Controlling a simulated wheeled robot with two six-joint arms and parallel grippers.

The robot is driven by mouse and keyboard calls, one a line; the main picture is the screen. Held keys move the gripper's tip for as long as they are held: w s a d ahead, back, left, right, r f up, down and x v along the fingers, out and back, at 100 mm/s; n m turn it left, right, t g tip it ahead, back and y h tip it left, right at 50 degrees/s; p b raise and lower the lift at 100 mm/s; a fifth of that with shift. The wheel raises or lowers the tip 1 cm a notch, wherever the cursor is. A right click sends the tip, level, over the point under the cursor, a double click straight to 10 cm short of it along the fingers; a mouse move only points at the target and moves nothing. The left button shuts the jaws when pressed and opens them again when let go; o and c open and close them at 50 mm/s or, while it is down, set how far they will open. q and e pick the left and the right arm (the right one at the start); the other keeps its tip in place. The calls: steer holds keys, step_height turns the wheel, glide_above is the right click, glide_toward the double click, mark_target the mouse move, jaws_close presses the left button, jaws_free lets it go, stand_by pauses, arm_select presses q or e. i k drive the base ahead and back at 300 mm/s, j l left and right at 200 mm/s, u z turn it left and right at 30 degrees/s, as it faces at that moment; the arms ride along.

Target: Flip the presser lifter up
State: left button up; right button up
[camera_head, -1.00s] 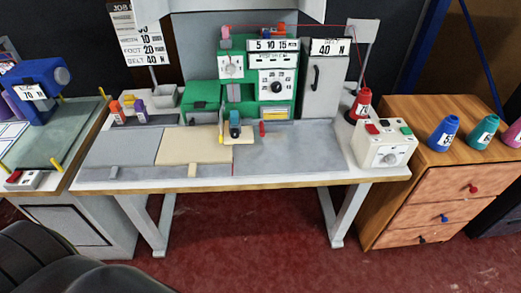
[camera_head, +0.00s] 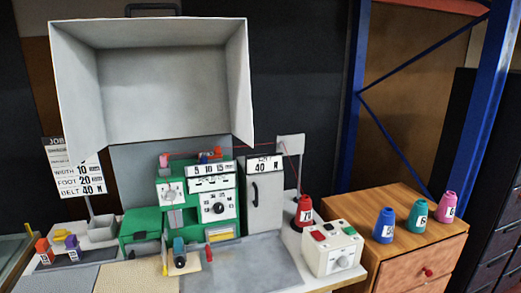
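The green sewing machine (camera_head: 150,222) stands at the back of the worktable. A small red lever (camera_head: 208,254) stands upright at the front of the machine, right of the teal-and-dark presser part (camera_head: 179,252). It looks like the presser lifter, but it is too small to be sure. A yellow post (camera_head: 165,264) stands left of the presser part. Neither of my grippers is in view.
A large grey hood (camera_head: 170,85) hangs above the machine. A grey belt cabinet (camera_head: 264,200), a red thread cone (camera_head: 304,211) and a button box (camera_head: 331,247) stand on the right. A wooden drawer unit (camera_head: 412,255) holds several cones. The grey tabletop (camera_head: 245,262) in front is clear.

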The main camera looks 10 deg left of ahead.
mark_target(204, 246)
steer(key=i+j+u, duration=0.15)
steer(key=i+j, duration=0.25)
steer(key=i+j+u, duration=0.15)
steer(key=i+j, duration=0.2)
steer(key=i, duration=0.2)
steer(key=i+j+u, duration=0.15)
steer(key=i+j, duration=0.15)
steer(key=i, duration=0.2)
steer(key=k+l, duration=0.5)
steer(key=l+z, duration=0.05)
steer(key=l, duration=0.05)
